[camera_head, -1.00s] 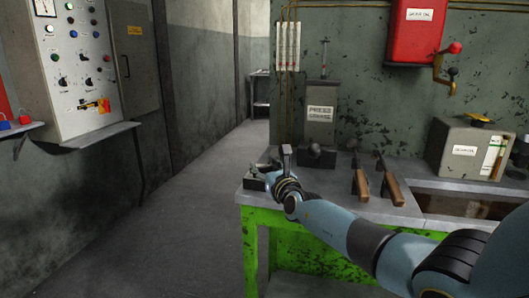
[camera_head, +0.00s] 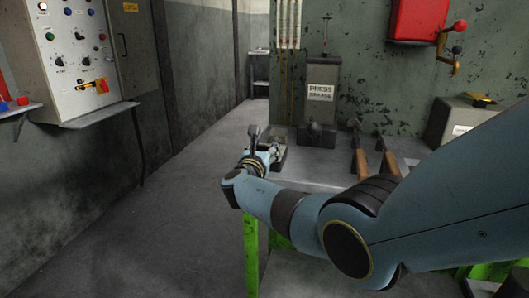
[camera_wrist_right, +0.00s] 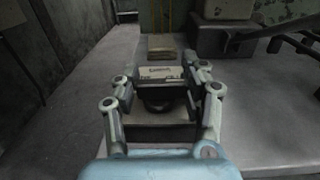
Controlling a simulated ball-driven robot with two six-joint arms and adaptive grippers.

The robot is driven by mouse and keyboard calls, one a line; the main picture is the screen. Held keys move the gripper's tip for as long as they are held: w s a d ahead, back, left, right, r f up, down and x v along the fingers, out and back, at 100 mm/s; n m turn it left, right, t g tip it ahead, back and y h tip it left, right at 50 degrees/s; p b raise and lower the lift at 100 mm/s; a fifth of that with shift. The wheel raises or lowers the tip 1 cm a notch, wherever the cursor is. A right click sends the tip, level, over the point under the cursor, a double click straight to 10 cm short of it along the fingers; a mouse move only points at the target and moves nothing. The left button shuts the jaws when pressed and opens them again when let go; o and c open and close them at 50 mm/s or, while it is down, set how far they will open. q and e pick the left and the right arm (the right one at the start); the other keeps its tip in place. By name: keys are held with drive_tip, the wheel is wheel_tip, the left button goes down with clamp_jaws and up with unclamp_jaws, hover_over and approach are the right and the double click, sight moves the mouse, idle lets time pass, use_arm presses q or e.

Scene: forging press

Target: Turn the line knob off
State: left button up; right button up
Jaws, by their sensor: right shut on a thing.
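A dark round knob (camera_wrist_right: 158,95) sits on a small box with a pale, unreadable label plate (camera_wrist_right: 150,72), so I cannot tell its setting. In the right wrist view my right gripper (camera_wrist_right: 160,86) has its two fingers on either side of the knob and is shut on it. In the head view the right gripper (camera_head: 270,155) reaches the small box (camera_head: 281,160) at the left end of the bench, and my wrist hides the knob. My left gripper is not in view.
The bench (camera_head: 310,178) also carries a post labelled PRESS (camera_head: 321,92) and long-handled tools (camera_head: 360,163). A control panel (camera_head: 80,60) hangs on the left wall. A red box with a crank (camera_head: 416,20) is on the back wall. The floor at left is clear.

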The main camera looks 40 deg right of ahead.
drive_tip(key=shift+r, duration=0.1)
idle(0.5)
drive_tip(key=o, duration=1.2)
drive_tip(key=v, duration=1.2)
drive_tip(key=shift+w+a, duration=0.15)
drive_tip(key=shift+a, duration=0.05)
